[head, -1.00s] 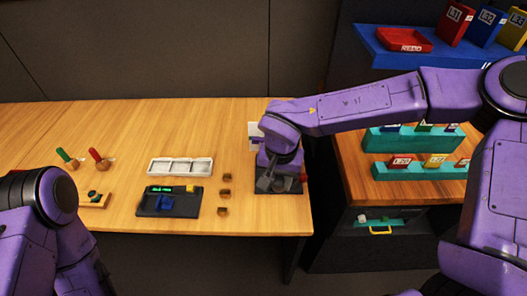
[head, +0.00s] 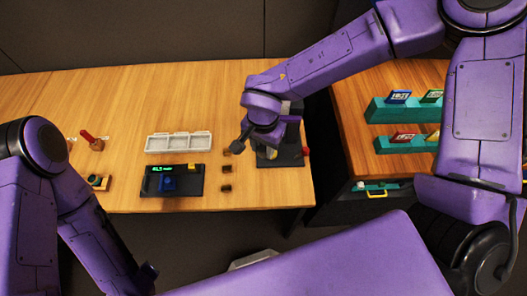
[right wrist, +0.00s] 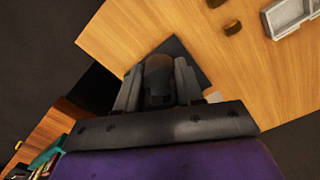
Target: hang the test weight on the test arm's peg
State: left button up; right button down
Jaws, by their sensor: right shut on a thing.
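My right gripper (right wrist: 158,88) is shut on a dark, rounded thing (right wrist: 158,68), which looks like the test weight. The fingers cover its sides, and any hook on it cannot be made out. In the head view my right gripper (head: 264,148) hangs over the black base plate (head: 292,158) of a fixture at the table's right end, with a red knob (head: 306,152) on its right. A small yellow patch (head: 271,153) shows there under my wrist. The test arm and its peg cannot be made out behind my arm. My left gripper is out of view.
A white three-part tray (head: 178,142) and a black panel with a green display (head: 170,182) stand left of the fixture. Small brown blocks (head: 227,178) lie between them. A shelf unit with teal racks (head: 405,110) stands right, past a gap.

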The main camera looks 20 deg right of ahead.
jog(key=w, duration=0.1)
jog(key=w+d, duration=0.1)
jog(key=w, duration=0.1)
jog(key=w+b, duration=0.1)
jog(key=shift+w+d+f, duration=0.1)
jog(key=shift+w+d, duration=0.15)
jog(key=shift+w, duration=0.15)
pick_arm(q)
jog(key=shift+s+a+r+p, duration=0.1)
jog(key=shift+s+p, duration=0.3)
jog(key=shift+p, duration=0.2)
pick_arm(e)
jog(key=shift+w+d+f, duration=0.1)
jog(key=shift+w+f, duration=0.2)
jog(key=shift+w, duration=0.1)
